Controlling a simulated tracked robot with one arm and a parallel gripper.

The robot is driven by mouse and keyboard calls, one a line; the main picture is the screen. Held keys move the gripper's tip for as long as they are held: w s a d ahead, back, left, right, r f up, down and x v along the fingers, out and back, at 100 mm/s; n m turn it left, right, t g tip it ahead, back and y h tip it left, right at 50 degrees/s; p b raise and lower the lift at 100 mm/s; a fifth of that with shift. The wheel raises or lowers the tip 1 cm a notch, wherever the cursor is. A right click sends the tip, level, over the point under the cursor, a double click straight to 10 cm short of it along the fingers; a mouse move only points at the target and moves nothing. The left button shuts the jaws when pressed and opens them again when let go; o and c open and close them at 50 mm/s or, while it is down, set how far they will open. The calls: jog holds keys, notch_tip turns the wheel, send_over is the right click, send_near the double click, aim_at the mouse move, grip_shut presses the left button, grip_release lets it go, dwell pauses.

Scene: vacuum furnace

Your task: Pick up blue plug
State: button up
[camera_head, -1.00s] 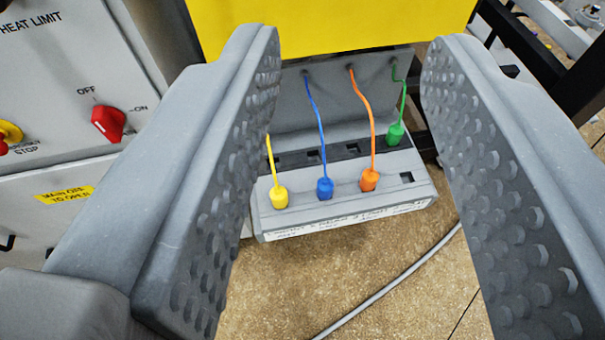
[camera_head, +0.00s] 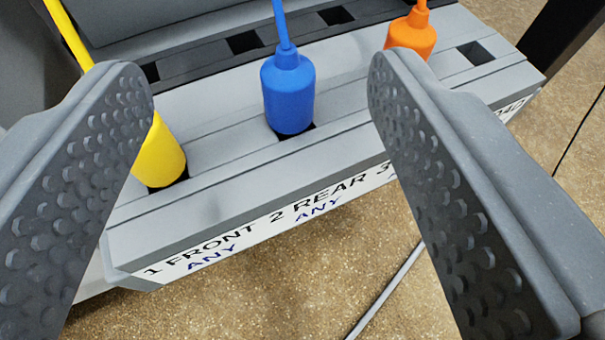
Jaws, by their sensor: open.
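The blue plug (camera_head: 288,95) stands upright in a socket of the grey socket panel (camera_head: 225,190), with its blue cable rising from the top. It sits between the yellow and orange plugs, above the label "2 REAR". My gripper (camera_head: 260,80) is open and empty. Its left finger is left of the blue plug, beside the yellow plug, and its right finger is right of it, just in front of the orange plug. The blue plug shows in the gap between the fingers, touching neither. The depth between fingertips and plug is hard to judge.
The yellow plug (camera_head: 160,155) is partly hidden behind the left finger. The orange plug (camera_head: 412,33) is close to the right fingertip. Empty sockets (camera_head: 335,15) line the dark rear row, and one (camera_head: 483,52) is at the right. A grey cable (camera_head: 385,290) lies on the floor.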

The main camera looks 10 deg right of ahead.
send_near(290, 98)
jog(key=b+x, duration=0.2)
jog(key=x, duration=0.7)
jog(key=shift+w, duration=0.1)
jog(key=shift+f+b+x, duration=0.15)
jog(key=shift+b+x, duration=0.4)
jog(key=shift+x, duration=0.7)
jog(key=shift+f+b+x, duration=0.15)
jog(key=shift+b+x, duration=0.4)
jog(key=shift+x, duration=0.75)
jog(key=shift+r, duration=0.1)
jog(key=c, duration=1.1)
